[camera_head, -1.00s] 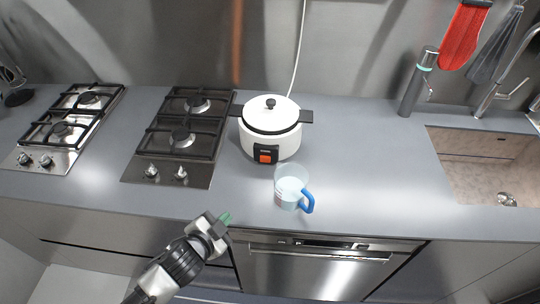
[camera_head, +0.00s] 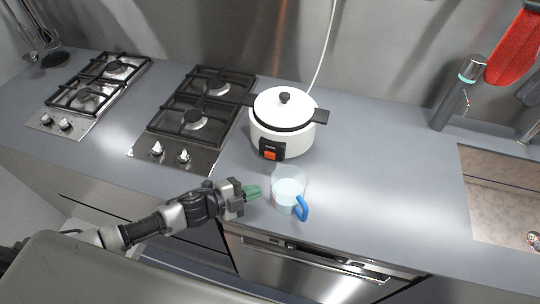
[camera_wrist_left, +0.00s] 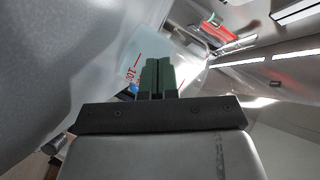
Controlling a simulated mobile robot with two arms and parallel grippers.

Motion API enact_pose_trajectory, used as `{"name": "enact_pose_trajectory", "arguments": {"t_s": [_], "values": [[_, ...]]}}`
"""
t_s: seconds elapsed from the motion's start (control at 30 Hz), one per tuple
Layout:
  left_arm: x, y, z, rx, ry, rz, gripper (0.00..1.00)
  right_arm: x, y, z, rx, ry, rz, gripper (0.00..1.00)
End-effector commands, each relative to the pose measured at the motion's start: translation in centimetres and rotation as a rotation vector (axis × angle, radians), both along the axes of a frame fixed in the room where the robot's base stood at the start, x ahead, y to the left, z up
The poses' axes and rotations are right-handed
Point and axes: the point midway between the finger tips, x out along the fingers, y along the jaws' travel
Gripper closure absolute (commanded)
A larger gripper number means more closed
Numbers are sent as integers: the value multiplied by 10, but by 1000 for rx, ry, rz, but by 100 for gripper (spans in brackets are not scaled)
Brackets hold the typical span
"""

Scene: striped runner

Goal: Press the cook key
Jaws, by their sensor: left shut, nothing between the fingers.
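A white rice cooker (camera_head: 281,112) with a black lid knob and black side handles stands on the grey counter. Its cook key (camera_head: 269,155) is an orange-red patch on the black front panel. My left gripper (camera_head: 253,192) has green fingertips, shut and empty, just left of a clear measuring jug (camera_head: 289,186) and below the cooker's front in the head view. In the left wrist view the shut green fingers (camera_wrist_left: 157,76) point at the jug (camera_wrist_left: 125,55) with red markings; the cook key cannot be made out there. My right gripper is not in view.
The jug with its blue handle stands in front of the cooker near the counter's front edge. Two gas hobs (camera_head: 198,115) (camera_head: 88,95) lie to the left. A sink (camera_head: 500,195) is at the right. Counter (camera_head: 370,150) right of the cooker is clear.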

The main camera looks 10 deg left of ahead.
Motion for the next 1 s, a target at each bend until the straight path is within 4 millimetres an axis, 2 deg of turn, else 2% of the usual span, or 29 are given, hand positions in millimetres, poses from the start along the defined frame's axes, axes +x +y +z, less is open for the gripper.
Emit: {"name": "enact_pose_trajectory", "arguments": {"t_s": [0.17, 0.33, 0.6, 0.8, 1.0], "values": [[13, -1, -1, -1, -3, 1, 100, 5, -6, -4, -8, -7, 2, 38], [37, -3, -1, 0, -4, 1, 100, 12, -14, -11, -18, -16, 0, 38], [72, -6, -1, -1, -1, 1, 100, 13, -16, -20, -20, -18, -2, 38], [85, -7, 0, -1, 0, 2, 100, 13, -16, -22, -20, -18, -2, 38], [87, -7, 0, -1, 0, 1, 100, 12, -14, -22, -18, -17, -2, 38]]}}
